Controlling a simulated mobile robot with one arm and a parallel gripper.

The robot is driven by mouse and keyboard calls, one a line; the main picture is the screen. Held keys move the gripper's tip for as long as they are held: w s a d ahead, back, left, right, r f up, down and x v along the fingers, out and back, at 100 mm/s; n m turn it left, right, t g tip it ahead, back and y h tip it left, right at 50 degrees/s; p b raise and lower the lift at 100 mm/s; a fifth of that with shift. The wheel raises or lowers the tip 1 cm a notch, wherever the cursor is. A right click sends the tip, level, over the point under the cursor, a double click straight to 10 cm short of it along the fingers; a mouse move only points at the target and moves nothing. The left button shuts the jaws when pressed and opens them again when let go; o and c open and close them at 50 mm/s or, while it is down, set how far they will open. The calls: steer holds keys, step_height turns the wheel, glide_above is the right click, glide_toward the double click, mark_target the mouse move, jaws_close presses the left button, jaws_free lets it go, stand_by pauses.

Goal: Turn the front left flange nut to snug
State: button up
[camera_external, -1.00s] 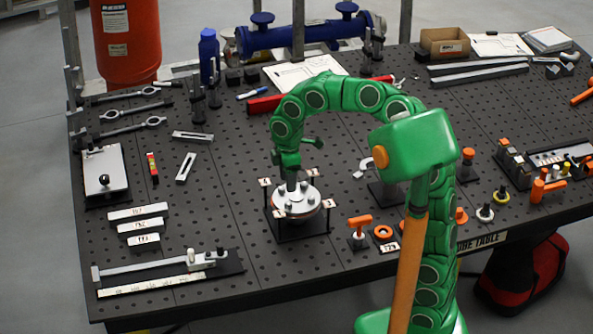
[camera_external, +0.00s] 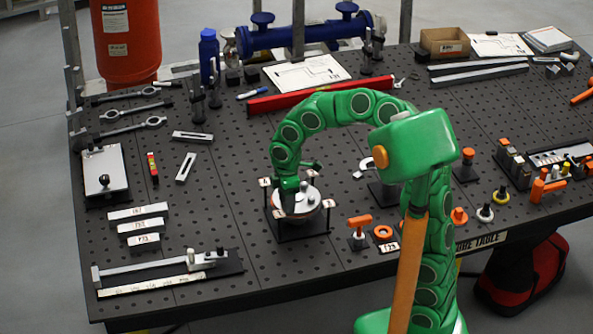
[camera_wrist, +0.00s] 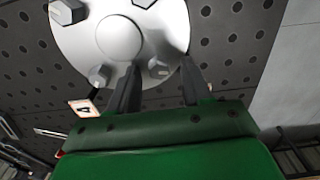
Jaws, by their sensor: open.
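The flange (camera_external: 311,205) is a round pale metal disc on a dark stand with small number tags at its corners. My gripper (camera_external: 288,211) points down over its front left part and hides the front left nut there. In the wrist view the flange (camera_wrist: 95,62) fills the upper left, with several hex nuts around a raised centre. My gripper (camera_wrist: 160,70) is open, its two dark fingers reaching to the disc's edge. A hex nut (camera_wrist: 158,68) shows between the fingertips; I cannot tell whether they touch it. Another nut (camera_wrist: 100,76) lies left of the left finger.
A number tag (camera_wrist: 83,107) stands near the left finger. An orange-handled tool (camera_external: 359,228) and an orange ring (camera_external: 383,232) lie right of the stand. A red bar (camera_external: 315,95) lies behind.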

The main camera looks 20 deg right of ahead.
steer(key=shift+c, duration=0.5)
jaws_close()
steer(key=shift+m, duration=0.3)
steer(key=shift+w+r+m, duration=0.1)
steer(key=shift+w+m, duration=0.05)
steer(key=shift+m, duration=2.45)
steer(key=shift+o, duration=0.5)
jaws_free()
steer(key=shift+d, duration=0.1)
